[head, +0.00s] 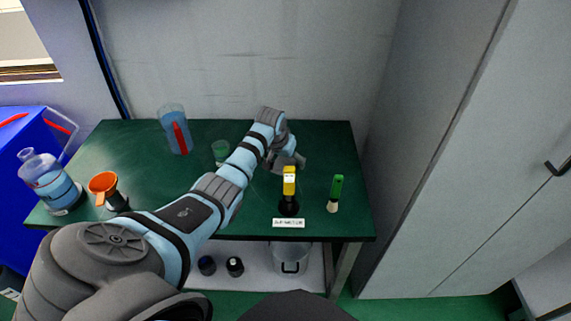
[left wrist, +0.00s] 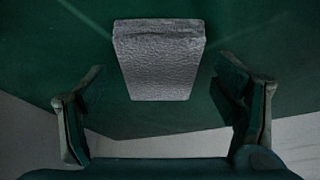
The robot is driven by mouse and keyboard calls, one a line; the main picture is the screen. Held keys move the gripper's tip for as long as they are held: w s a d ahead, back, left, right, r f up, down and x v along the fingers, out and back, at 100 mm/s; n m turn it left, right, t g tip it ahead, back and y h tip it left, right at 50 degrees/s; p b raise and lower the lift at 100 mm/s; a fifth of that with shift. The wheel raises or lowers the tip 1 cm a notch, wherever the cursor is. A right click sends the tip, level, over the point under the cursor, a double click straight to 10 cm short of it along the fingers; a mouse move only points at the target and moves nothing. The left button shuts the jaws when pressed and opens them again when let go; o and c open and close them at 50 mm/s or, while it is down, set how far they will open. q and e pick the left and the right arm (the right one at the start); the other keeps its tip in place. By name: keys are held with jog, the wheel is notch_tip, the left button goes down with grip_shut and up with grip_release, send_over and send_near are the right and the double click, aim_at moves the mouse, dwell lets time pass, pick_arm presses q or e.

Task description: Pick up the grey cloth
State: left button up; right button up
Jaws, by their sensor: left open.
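The grey cloth (left wrist: 160,62) is a folded, textured block on the dark green table top in the left wrist view. I cannot pick it out in the head view, where my left arm and gripper cover part of the table. My left gripper (head: 288,162) is low over the right half of the table. In the left wrist view my left gripper (left wrist: 160,112) is open and empty, one finger to each side. The cloth lies ahead of the fingers, between their lines and apart from both. My right gripper is not in view.
On the green table (head: 320,135) stand a yellow-topped dark bottle (head: 289,203), a green-handled brush (head: 336,190), a clear jug (head: 174,130), a green cup (head: 220,152) and an orange funnel (head: 103,185). A blue-liquid bottle (head: 50,183) stands at the left edge.

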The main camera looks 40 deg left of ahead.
pick_arm(q)
jog(key=shift+f, duration=0.3)
jog(key=shift+c, duration=0.6)
jog(key=shift+d, duration=0.1)
jog(key=c, duration=0.9)
